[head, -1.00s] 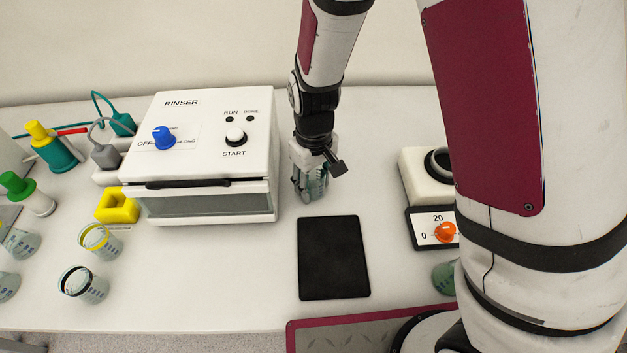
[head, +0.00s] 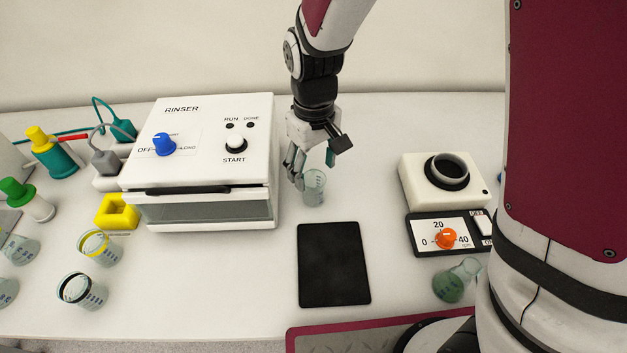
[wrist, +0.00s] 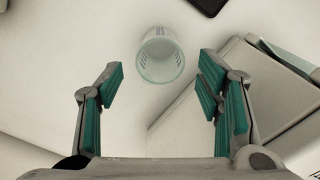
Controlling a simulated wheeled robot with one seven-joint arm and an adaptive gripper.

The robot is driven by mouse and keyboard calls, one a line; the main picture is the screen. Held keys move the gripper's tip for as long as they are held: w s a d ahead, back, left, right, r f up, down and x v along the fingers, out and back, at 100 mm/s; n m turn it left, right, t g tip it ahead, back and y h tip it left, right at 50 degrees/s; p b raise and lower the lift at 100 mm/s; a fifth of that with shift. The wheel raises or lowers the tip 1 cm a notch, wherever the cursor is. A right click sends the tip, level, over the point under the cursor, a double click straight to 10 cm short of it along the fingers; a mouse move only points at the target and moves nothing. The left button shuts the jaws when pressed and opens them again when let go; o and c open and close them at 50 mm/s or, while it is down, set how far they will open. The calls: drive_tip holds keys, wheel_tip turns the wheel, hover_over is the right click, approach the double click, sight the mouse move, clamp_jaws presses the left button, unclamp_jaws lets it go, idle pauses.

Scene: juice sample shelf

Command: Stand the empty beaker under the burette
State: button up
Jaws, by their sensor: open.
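A clear beaker (head: 315,188) stands upright on the white bench, right of the rinser and behind the black pad; it looks empty. It also shows in the wrist view (wrist: 160,62), beyond and between my fingertips. My gripper (head: 313,170) is open just above and behind this beaker, with the fingers spread wide. In the wrist view my gripper (wrist: 160,80) has nothing between its green pads, and a gap shows to the beaker. I cannot make out a burette in either view.
The white rinser (head: 205,150) stands close left. A black pad (head: 334,264) lies in front. At right are a heater-like unit with an orange dial (head: 446,238) and a green-liquid flask (head: 450,285). Beakers with yellow (head: 98,245) and black (head: 80,288) rings stand left.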

sight(314, 178)
drive_tip(key=shift+r, duration=2.4)
